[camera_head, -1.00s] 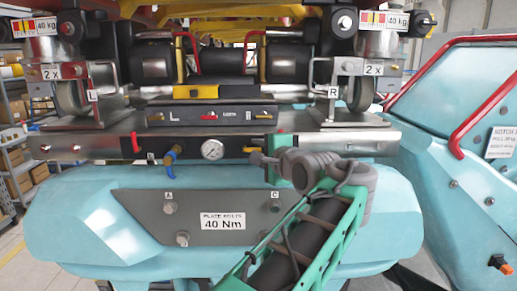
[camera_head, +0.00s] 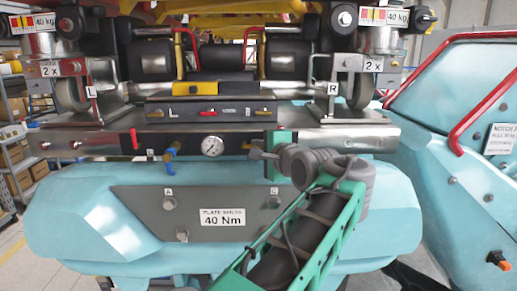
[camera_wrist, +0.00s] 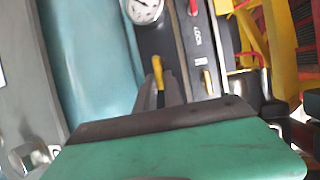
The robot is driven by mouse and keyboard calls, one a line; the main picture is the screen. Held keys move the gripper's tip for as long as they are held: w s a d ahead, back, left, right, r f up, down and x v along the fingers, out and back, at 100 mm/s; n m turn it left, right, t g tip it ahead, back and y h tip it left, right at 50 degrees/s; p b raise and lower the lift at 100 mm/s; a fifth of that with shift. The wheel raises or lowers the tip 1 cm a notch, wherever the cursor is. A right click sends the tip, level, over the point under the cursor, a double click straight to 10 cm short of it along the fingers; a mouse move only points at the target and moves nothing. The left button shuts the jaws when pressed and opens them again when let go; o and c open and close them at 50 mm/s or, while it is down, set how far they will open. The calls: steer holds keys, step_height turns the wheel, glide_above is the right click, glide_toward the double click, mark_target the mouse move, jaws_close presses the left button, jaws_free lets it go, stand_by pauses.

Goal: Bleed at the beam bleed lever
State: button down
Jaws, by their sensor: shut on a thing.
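A small yellow lever (camera_wrist: 157,72) sits on the dark valve panel, close to the round gauge (camera_wrist: 143,10) in the wrist view. In the head view the lever (camera_head: 246,146) shows just right of the gauge (camera_head: 212,146), on the front of the metal beam (camera_head: 355,138). My gripper (camera_head: 257,155) reaches it from the right. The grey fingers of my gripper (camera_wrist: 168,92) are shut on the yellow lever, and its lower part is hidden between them. My green wrist part fills the bottom of the wrist view.
A blue lever (camera_head: 172,150) and a red lever (camera_head: 134,139) stand left of the gauge. A plate with a 40 Nm label (camera_head: 223,217) and bolts lies below. A panel with small switches (camera_head: 210,113) sits above. Red rails (camera_head: 480,105) rise at right.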

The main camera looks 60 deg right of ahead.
stand_by(0.3)
steer(key=shift+w+r+n+g, duration=0.15)
steer(key=shift+r+n+g, duration=0.4)
steer(key=shift+n, duration=0.55)
steer(key=n, duration=0.1)
steer(key=n+g+b, duration=0.1)
steer(key=r+n+g+b, duration=0.1)
steer(key=shift+w+a, duration=0.3)
steer(key=shift+w, duration=0.1)
steer(key=n+g+b, duration=0.1)
steer(key=b, duration=0.1)
steer(key=w+n+g+h+b, duration=0.1)
steer(key=b, duration=0.1)
steer(key=a+r+n+g+b, duration=0.1)
steer(key=n, duration=0.1)
steer(key=shift+w+g+b, duration=0.25)
steer(key=shift+w+b, duration=0.15)
steer(key=shift+w+a+r+n+g+h, duration=0.1)
steer(key=shift+w+n+g+h, duration=0.1)
steer(key=shift+n+h, duration=0.15)
steer(key=shift+w+r+n+g+h, duration=0.15)
steer(key=shift+n+g+h, duration=0.1)
steer(key=shift+n, duration=0.2)
steer(key=shift+w+a+n+g+h, duration=0.15)
steer(key=shift+n+g+h, duration=0.25)
steer(key=shift+n, duration=0.3)
steer(key=shift+r, duration=0.1)
steer(key=c, duration=1.5)
jaws_free()
